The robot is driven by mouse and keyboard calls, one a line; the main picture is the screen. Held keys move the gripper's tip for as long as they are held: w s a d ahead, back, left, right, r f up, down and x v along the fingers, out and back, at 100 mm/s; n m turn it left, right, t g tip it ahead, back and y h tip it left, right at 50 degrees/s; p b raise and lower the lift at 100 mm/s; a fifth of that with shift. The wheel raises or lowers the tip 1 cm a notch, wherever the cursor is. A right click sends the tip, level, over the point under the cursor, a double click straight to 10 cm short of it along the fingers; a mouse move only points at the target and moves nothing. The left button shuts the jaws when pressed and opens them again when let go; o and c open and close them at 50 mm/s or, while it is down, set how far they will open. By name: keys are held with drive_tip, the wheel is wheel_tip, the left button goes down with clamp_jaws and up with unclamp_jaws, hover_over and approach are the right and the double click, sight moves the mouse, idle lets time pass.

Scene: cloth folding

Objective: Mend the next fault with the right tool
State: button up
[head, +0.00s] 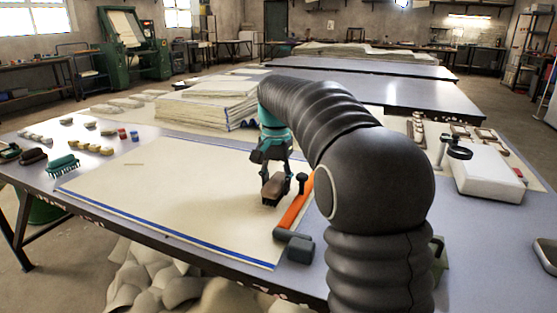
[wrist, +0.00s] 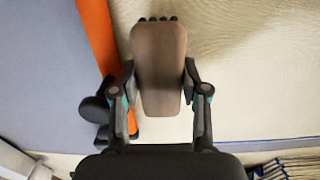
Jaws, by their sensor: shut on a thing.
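My gripper (head: 268,165) is shut on a brown wooden-backed brush (head: 274,189). In the wrist view, my gripper (wrist: 158,82) has one finger on each side of the long brown back of the brush (wrist: 158,55), and dark bristle tips show at its far end. The brush is over the right part of the cream cloth (head: 180,195), near its edge; whether it touches the cloth I cannot tell. The cloth lies flat with blue lines along its edges. A thin yellowish streak (head: 134,164) shows on its left part.
An orange bar (head: 296,205) with dark fittings lies along the cloth's right edge, beside my gripper. Stacked cloth (head: 205,108) is behind. A white box (head: 485,178) is at the right.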

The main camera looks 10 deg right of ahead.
sight(278, 181)
drive_tip(key=r, duration=0.3)
drive_tip(key=shift+d, duration=0.25)
drive_tip(key=shift+r, duration=1.85)
